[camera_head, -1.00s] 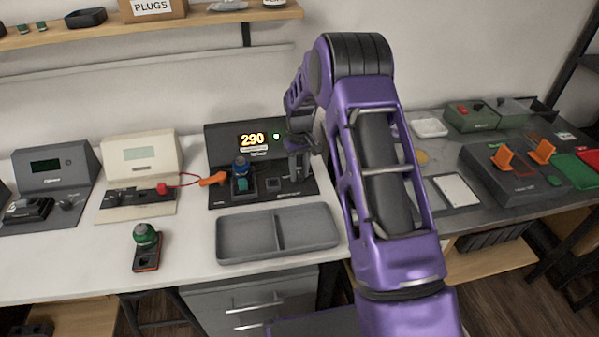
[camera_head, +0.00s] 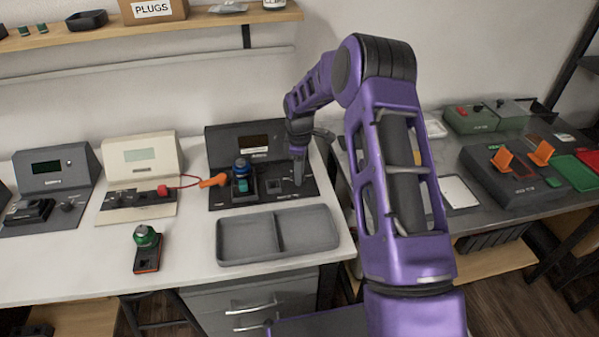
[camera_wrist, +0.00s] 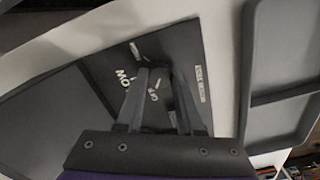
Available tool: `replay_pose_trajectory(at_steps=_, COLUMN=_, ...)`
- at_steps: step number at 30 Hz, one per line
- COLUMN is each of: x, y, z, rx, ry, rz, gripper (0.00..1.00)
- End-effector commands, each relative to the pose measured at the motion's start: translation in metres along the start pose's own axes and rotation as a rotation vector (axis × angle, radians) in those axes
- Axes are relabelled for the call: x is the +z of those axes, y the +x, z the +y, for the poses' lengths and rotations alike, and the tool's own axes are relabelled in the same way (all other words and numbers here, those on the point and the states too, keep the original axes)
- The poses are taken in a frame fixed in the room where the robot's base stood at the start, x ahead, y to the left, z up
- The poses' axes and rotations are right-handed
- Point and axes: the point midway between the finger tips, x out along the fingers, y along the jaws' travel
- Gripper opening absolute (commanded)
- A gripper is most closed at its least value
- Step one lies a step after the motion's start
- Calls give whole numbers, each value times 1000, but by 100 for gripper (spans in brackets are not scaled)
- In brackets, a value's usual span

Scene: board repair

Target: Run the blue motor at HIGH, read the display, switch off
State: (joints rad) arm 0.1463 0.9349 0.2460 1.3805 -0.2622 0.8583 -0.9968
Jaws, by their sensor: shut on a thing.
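The blue motor (camera_head: 242,166) stands upright in the dark test station (camera_head: 222,199). The station's display (camera_head: 254,143) is dark. My gripper (camera_head: 298,178) points down at the right part of the station's panel. In the wrist view, my gripper (camera_wrist: 160,78) has its fingers down among white markings on the panel, LOW being partly readable. It is shut on the station's knob, which is mostly hidden by the fingers. I cannot read the knob's exact setting.
A grey two-part tray (camera_head: 250,260) lies in front of the station. A cream station (camera_head: 120,204) with a red lead and orange clip (camera_head: 213,180), and a grey station (camera_head: 52,182), stand left.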

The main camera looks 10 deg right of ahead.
Motion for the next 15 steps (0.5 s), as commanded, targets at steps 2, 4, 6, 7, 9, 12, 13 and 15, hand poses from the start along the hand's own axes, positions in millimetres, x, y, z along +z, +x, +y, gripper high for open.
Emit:
replay_pose_trajectory(at_steps=2, x=0, y=-1, z=0, rx=0, ry=-40, rz=1, gripper=0)
replay_pose_trajectory(at_steps=4, x=0, y=-1, z=1, rx=1, ry=-72, rz=0, gripper=0)
replay_pose_trajectory(at_steps=6, x=0, y=-1, z=1, rx=1, ry=-99, rz=0, gripper=0)
replay_pose_trajectory(at_steps=7, x=0, y=-1, z=1, rx=1, ry=-108, rz=0, gripper=0)
replay_pose_trajectory(at_steps=9, x=0, y=-1, z=0, rx=1, ry=-125, rz=1, gripper=0)
replay_pose_trajectory(at_steps=12, x=0, y=0, z=0, rx=1, ry=-142, rz=1, gripper=0)
replay_pose_trajectory(at_steps=13, x=0, y=0, z=0, rx=1, ry=-145, rz=1, gripper=0)
replay_pose_trajectory(at_steps=15, x=0, y=0, z=0, rx=1, ry=-150, rz=1, gripper=0)
